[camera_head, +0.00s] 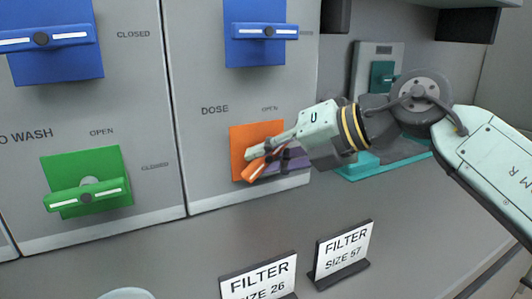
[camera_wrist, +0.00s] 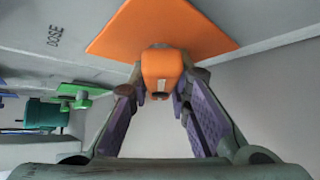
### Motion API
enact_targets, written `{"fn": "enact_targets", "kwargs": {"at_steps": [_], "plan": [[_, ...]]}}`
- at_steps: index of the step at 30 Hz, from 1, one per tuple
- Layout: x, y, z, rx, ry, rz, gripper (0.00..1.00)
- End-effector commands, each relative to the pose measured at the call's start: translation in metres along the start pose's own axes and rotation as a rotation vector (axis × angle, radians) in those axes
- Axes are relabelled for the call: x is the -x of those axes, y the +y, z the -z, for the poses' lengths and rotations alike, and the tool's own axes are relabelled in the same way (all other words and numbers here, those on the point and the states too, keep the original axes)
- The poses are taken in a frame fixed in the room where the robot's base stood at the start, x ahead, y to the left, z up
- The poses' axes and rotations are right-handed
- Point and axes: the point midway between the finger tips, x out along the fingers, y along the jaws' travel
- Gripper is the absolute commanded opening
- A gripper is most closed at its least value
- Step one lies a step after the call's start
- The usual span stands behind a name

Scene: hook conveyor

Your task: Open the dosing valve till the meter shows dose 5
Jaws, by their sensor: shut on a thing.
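The dosing valve is an orange lever handle on an orange square plate (camera_head: 240,140) on the grey cabinet front, under the word DOSE. The handle (camera_head: 254,171) points down and left in the head view. My gripper (camera_head: 262,158) reaches in from the right and is shut on the handle. In the wrist view, the orange handle (camera_wrist: 161,70) stands between the purple-padded fingers of my gripper (camera_wrist: 161,92), with the plate (camera_wrist: 165,28) behind it. The hub of the valve is hidden by my gripper. No meter reading can be made out in either view.
A green valve (camera_head: 88,187) is to the left, blue valves (camera_head: 259,32) are above. Signs reading FILTER SIZE 26 (camera_head: 258,275) and FILTER SIZE 57 (camera_head: 342,249) stand on the counter. A teal-based device (camera_head: 378,75) stands behind my arm. The counter front is mostly clear.

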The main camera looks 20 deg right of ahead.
Motion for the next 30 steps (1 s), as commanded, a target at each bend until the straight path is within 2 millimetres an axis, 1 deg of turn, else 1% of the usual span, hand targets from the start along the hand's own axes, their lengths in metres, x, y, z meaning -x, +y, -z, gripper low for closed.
{"fn": "enact_targets", "kwargs": {"at_steps": [6, 12, 30], "plan": [[-0.0002, -0.0003, 0.0006, 0.100, 0.002, 0.101, 0.00], [-0.0004, -0.0006, 0.0008, 0.152, 0.002, 0.154, 0.00], [-0.0005, -0.0012, 0.0014, 0.178, 0.004, 0.181, 0.00]]}}
